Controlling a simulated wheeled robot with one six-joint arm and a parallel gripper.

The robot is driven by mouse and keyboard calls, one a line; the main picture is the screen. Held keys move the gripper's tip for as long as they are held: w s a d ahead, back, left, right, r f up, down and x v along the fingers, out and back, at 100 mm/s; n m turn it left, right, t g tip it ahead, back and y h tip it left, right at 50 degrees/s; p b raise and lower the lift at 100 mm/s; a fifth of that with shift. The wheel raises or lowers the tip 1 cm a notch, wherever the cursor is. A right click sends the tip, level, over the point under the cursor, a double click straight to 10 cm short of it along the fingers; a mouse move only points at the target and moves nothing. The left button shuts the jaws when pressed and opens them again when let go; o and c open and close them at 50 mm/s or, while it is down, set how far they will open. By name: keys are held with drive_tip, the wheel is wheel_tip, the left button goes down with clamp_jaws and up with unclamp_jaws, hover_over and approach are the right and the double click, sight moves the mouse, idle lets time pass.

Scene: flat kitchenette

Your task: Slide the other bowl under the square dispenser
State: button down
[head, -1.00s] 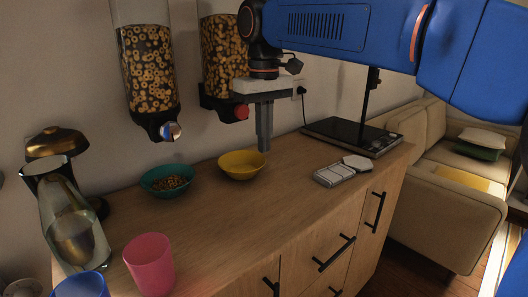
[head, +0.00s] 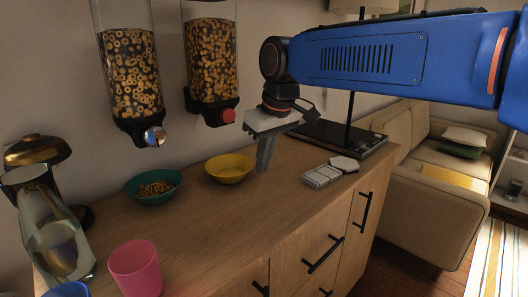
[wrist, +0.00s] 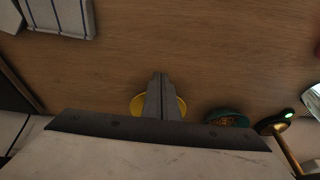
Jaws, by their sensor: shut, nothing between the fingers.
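The yellow bowl (head: 229,170) stands on the wooden counter, below and slightly in front of the right dispenser (head: 211,60), which has a red knob and a boxy dark base. The bowl looks empty. The teal bowl (head: 153,187) holds cereal rings and stands below the left dispenser (head: 130,70), which has a round silvery knob. My gripper (head: 262,168) is shut and empty, pointing down just right of the yellow bowl. Whether it touches the rim is unclear. In the wrist view the fingers (wrist: 162,82) cover the middle of the yellow bowl (wrist: 137,105); the teal bowl (wrist: 227,118) shows to the right.
A glass pitcher (head: 57,240), a pink cup (head: 135,268) and a brass-topped black object (head: 37,150) stand at left. White tiles (head: 322,176) and a black stand base (head: 340,141) lie right of my gripper. The counter in front of the bowls is clear.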

sight(241, 179)
drive_tip(key=x, duration=0.5)
drive_tip(key=shift+w+a, duration=0.1)
drive_tip(key=shift+a, duration=0.05)
drive_tip(key=shift+w+a, duration=0.75)
drive_tip(key=shift+w+a+r, duration=0.1)
drive_tip(key=shift+w+a, duration=0.45)
drive_tip(key=shift+w+a, duration=1)
drive_tip(key=shift+a, duration=0.05)
